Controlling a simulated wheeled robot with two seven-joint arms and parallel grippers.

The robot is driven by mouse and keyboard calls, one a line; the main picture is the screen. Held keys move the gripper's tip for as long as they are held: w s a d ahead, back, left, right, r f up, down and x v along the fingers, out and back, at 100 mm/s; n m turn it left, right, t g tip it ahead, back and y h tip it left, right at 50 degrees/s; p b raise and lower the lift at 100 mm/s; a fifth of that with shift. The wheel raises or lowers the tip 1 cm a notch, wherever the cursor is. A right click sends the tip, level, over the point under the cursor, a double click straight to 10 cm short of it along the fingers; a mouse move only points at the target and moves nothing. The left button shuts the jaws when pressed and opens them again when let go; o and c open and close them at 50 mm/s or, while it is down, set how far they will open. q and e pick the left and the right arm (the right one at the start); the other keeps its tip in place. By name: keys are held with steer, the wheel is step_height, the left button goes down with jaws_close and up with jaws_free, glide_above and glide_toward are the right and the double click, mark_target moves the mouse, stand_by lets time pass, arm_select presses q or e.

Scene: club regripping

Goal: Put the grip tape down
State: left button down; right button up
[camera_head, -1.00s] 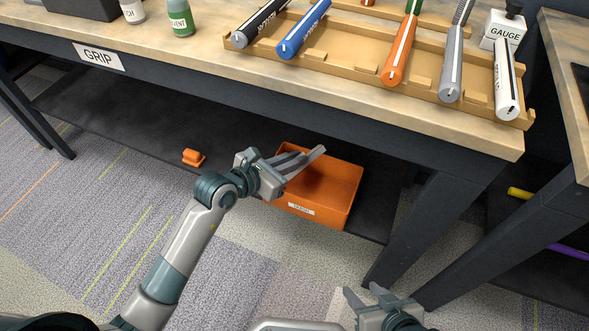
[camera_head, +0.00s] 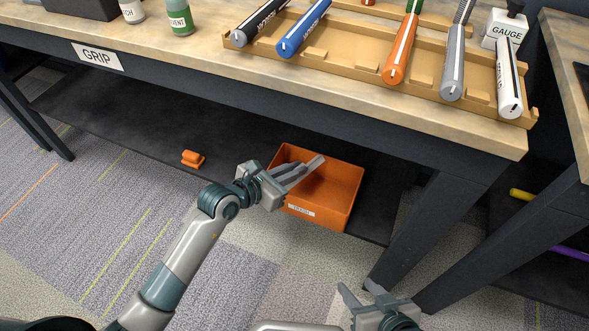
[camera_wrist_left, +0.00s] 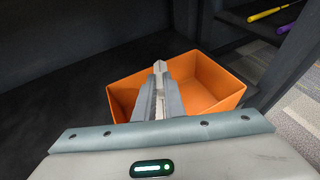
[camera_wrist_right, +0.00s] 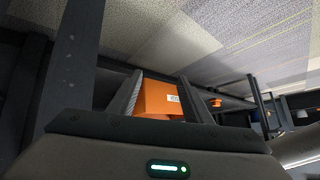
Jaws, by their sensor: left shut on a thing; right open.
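The grip tape (camera_wrist_left: 159,67) shows in the left wrist view as a thin pale strip between the fingers; most of it is hidden. My left gripper (camera_head: 303,172) is shut on it, above the open orange bin (camera_head: 322,213) on the low shelf. The bin also fills the middle of the left wrist view (camera_wrist_left: 215,82). My right gripper (camera_head: 362,291) is open and empty, low in the head view. In the right wrist view its fingers (camera_wrist_right: 160,84) stand apart, with the bin (camera_wrist_right: 158,98) beyond them.
Several clubs lie grip end forward in a wooden rack (camera_head: 432,85) on the bench (camera_head: 200,58). A GAUGE block (camera_head: 503,27) stands at right. A small orange piece (camera_head: 192,159) sits on the dark shelf (camera_head: 130,118). A table leg (camera_head: 428,225) is right of the bin.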

arm_select(q)
steer(key=shift+f, duration=0.55)
arm_select(e)
steer(key=shift+w+r+t, duration=0.2)
steer(key=shift+w+t, duration=0.1)
steer(key=shift+w, duration=0.05)
arm_select(q)
steer(key=c, duration=1.8)
jaws_free()
steer(key=shift+c, duration=0.2)
arm_select(e)
steer(key=shift+w+a+r, duration=0.1)
